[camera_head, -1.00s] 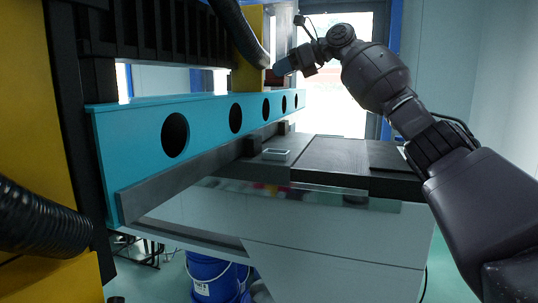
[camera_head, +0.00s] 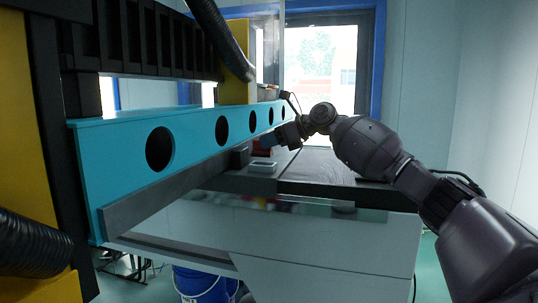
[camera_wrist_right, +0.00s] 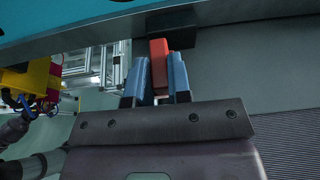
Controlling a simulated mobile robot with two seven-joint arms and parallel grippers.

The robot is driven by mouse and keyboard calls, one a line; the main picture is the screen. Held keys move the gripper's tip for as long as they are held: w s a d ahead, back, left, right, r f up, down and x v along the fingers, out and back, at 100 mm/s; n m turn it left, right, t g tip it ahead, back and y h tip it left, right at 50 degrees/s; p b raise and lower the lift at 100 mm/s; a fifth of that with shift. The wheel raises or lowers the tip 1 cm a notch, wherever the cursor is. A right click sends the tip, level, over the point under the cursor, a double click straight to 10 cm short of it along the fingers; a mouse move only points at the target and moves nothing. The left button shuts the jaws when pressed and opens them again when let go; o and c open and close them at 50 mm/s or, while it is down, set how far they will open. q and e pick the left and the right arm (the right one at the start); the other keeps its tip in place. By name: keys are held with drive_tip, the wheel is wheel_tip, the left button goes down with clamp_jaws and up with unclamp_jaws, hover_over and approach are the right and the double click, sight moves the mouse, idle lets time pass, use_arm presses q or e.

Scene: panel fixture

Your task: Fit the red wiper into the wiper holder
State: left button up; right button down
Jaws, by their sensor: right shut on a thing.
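My right gripper (camera_head: 267,141) has blue fingers and is low over the worktable, close to the turquoise beam. It is shut on the red wiper (camera_wrist_right: 158,57), which shows between the blue fingers in the right wrist view, where the gripper also shows (camera_wrist_right: 157,66). The wiper's far end overlaps a black block (camera_wrist_right: 180,22) against the beam, which may be the wiper holder. I cannot tell whether they touch. My left gripper is not in view.
The turquoise beam (camera_head: 195,136) with round holes runs along the left, a grey bar (camera_head: 165,193) below it. A dark block (camera_head: 240,157) stands by the bar. A small pale tray (camera_head: 263,167) lies near the gripper. The dark tabletop (camera_head: 318,166) to the right is clear.

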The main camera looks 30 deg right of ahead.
sight(272, 153)
drive_tip(key=shift+f, duration=2)
drive_tip(key=shift+f, duration=0.1)
drive_tip(key=c, duration=1.1)
unclamp_jaws()
drive_tip(key=shift+o, duration=0.2)
drive_tip(key=shift+s+d+r, duration=0.2)
drive_tip(key=shift+d+r, duration=0.1)
drive_tip(key=shift+d, duration=0.05)
use_arm(q)
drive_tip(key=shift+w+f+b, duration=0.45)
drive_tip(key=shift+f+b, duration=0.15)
drive_tip(key=shift+b, duration=0.65)
use_arm(e)
drive_tip(key=v, duration=1.1)
drive_tip(key=shift+s+r, duration=0.1)
drive_tip(key=shift+s, duration=0.05)
